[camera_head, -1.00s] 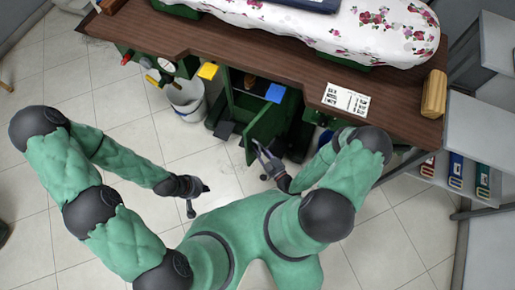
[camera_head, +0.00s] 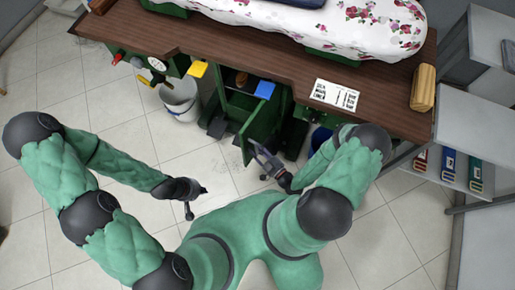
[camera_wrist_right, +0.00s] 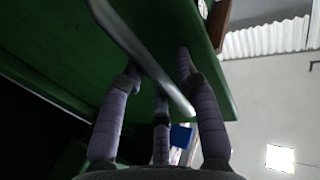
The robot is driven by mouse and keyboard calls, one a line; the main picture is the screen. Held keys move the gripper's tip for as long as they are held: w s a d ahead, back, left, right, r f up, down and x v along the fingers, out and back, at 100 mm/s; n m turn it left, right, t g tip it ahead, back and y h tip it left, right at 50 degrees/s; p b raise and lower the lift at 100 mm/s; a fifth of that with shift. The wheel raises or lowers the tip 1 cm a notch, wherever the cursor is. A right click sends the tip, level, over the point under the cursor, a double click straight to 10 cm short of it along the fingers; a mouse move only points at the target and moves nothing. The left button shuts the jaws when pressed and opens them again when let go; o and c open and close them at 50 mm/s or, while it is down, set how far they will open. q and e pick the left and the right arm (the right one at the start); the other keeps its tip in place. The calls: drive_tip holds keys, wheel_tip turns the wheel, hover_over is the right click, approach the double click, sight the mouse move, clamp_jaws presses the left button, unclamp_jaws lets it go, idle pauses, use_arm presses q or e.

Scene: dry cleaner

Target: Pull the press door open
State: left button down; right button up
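The green press door (camera_head: 259,121) hangs partly open below the brown worktop, its free edge swung out toward me. My right gripper (camera_head: 262,158) is at that free edge in the head view. In the right wrist view the green door panel (camera_wrist_right: 150,35) fills the upper left, with a pale bar handle (camera_wrist_right: 133,50) across it. The right gripper's fingers (camera_wrist_right: 157,68) straddle this handle; whether they press on it I cannot tell. My left gripper (camera_head: 198,200) is open and empty above the floor, to the left of the door.
A brown worktop (camera_head: 215,45) carries a floral ironing board (camera_head: 340,20), a paper sheet (camera_head: 335,95) and a wooden block (camera_head: 424,88). A white bucket (camera_head: 181,99) stands below left. Grey shelves (camera_head: 478,125) with binders are at right. Tiled floor in front is clear.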

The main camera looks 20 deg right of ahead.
drive_tip(key=shift+s, duration=0.15)
drive_tip(key=v, duration=1.1)
drive_tip(key=shift+s, duration=0.35)
drive_tip(key=shift+d, duration=0.15)
idle(0.3)
